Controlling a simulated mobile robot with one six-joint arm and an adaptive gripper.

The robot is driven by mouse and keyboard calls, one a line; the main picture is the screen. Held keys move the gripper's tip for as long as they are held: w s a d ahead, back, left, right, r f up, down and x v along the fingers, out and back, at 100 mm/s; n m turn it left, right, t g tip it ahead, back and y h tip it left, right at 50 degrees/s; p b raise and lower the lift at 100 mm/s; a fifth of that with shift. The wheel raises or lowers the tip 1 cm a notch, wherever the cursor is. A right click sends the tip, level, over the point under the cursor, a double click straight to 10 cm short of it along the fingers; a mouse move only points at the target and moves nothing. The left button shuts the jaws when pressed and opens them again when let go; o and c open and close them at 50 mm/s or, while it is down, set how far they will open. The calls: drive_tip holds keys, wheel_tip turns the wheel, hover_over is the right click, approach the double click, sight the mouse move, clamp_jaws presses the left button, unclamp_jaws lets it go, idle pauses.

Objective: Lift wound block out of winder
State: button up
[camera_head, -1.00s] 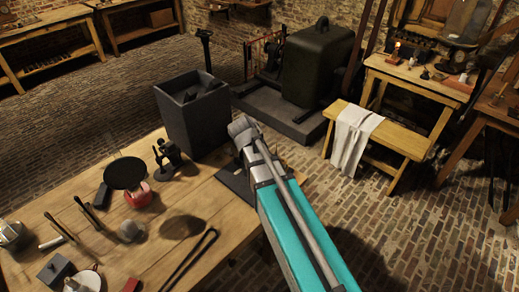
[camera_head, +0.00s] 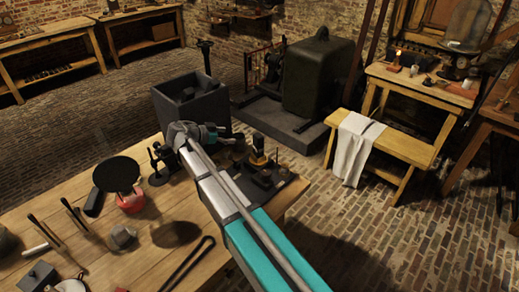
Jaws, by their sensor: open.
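A dark device that looks like the winder (camera_head: 259,160) stands on a dark base plate at the table's right end, with a brass-coloured upright part. I cannot make out the wound block on it. My gripper (camera_head: 226,140) is small and dark at the end of my grey and teal arm, open, just left of the device and above the table's far edge. Its fingertips are hard to tell from the dark things behind. No contact with the device can be seen. My arm hides part of the table.
A dark open bin (camera_head: 192,108) stands behind the table edge, beside my wrist. A small black stand (camera_head: 160,160), a red pot with a black disc (camera_head: 120,175) and several tools lie on the table (camera_head: 140,262).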

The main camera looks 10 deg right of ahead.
sight(255, 136)
drive_tip(key=shift+d, duration=0.1)
drive_tip(key=b+x, duration=0.3)
drive_tip(key=x, duration=0.4)
drive_tip(key=shift+d+f, duration=0.2)
drive_tip(key=shift+d, duration=0.05)
drive_tip(key=shift+w+d+f, duration=0.1)
drive_tip(key=shift+w+d, duration=0.15)
drive_tip(key=shift+d, duration=0.15)
drive_tip(key=shift+d, duration=0.1)
drive_tip(key=shift+b+x, duration=1.2)
drive_tip(key=shift+x, duration=1.3)
drive_tip(key=shift+s, duration=0.15)
clamp_jaws()
